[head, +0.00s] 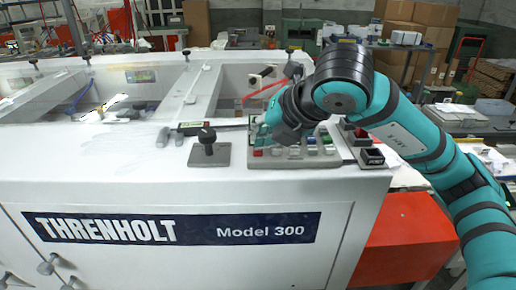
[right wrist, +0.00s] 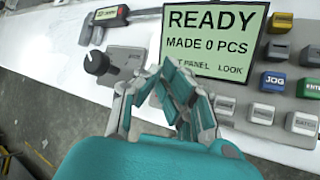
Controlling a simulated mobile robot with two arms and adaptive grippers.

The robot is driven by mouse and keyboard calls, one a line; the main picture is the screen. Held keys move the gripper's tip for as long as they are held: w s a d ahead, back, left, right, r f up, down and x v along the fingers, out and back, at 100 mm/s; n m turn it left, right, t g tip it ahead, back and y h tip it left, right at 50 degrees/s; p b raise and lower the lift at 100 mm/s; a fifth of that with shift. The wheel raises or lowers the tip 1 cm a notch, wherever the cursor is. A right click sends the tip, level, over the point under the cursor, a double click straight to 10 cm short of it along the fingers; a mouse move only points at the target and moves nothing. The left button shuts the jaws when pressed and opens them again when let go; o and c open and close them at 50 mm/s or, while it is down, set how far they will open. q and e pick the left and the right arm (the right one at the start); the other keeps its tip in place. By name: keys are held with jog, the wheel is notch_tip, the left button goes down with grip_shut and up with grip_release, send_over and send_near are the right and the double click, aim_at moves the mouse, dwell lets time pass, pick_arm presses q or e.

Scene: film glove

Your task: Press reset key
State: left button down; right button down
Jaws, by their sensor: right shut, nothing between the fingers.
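The control panel (head: 295,162) sits on the front ledge of the white machine, with small red, green, blue and grey keys. In the right wrist view its display (right wrist: 215,35) reads READY, MADE 0 PCS. I cannot make out a key labelled reset. My right gripper (right wrist: 162,80) is shut and empty, in front of the display's lower left. In the head view it hides part of the panel. My left gripper is not in view.
A black knob on a grey plate (head: 209,150) stands left of the panel; it also shows in the right wrist view (right wrist: 97,62). Dark switch boxes (head: 372,157) are at the panel's right. The white ledge farther left is mostly clear.

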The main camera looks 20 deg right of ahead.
jog(key=shift+r+p, duration=0.3)
jog(key=shift+r, duration=0.55)
notch_tip(320, 180, up, 5)
jog(key=p, duration=0.2)
jog(key=shift+p, duration=0.35)
dwell(0.7)
